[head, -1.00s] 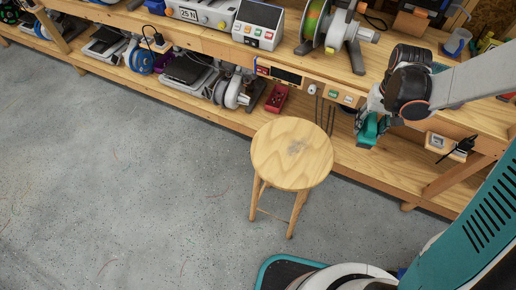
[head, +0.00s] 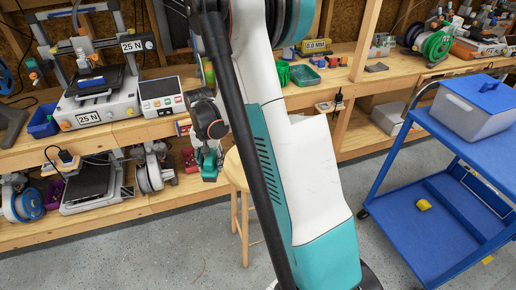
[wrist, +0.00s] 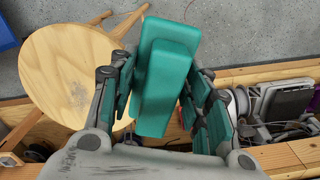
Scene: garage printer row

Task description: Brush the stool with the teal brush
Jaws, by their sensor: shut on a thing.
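The teal brush (wrist: 165,75) is between the fingers of my gripper (wrist: 158,88), which is shut on it. In the head view the brush (head: 209,164) hangs below my gripper (head: 208,150), left of my arm. The round wooden stool (head: 237,176) stands on the floor, with much of its seat hidden behind my arm. In the wrist view the stool seat (wrist: 65,75) shows at the left, with a faint grey patch on it. The brush looks apart from the seat; its height above it is hard to tell.
A wooden workbench (head: 165,125) with printers and a lower shelf runs behind the stool. A blue cart (head: 440,185) at the right carries a grey box (head: 475,108) and a yellow item (head: 424,205). Grey floor (head: 185,240) is open at the front left.

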